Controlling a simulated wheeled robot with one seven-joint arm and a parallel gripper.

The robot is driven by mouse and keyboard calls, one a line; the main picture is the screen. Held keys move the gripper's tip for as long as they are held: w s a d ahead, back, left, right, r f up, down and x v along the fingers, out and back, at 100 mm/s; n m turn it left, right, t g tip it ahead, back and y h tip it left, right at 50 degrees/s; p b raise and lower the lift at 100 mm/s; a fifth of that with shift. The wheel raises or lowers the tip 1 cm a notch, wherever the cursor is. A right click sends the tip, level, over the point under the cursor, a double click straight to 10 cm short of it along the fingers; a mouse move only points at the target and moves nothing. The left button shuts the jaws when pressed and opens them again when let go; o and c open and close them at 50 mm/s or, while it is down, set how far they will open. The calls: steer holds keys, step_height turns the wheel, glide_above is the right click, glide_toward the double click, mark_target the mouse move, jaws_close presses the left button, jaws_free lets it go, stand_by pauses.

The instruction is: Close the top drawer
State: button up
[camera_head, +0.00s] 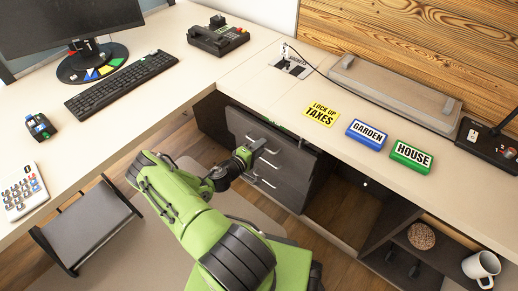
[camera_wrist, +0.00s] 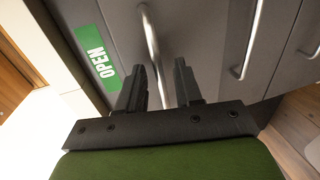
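The dark grey drawer unit (camera_head: 292,183) stands under the counter, with several silver bar handles on its front. The top drawer (camera_head: 297,153) seems to stand out a little from the counter edge; how far is hard to tell. My gripper (camera_head: 243,156) is at the drawer front by the upper handle. In the wrist view, the fingers of my gripper (camera_wrist: 163,60) are apart, with a silver handle (camera_wrist: 152,38) running between them. I cannot tell whether they touch it. A green OPEN label (camera_wrist: 97,58) is on the grey front beside the handle.
The counter (camera_head: 255,80) above carries a yellow LOCK UP TAXES sign (camera_head: 321,111), a blue GARDEN block (camera_head: 367,134) and a green HOUSE block (camera_head: 411,156). Open shelves with a mug (camera_head: 481,267) are at right. A black stand (camera_head: 88,229) is at left.

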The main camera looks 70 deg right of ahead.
jaws_close()
stand_by(1.4)
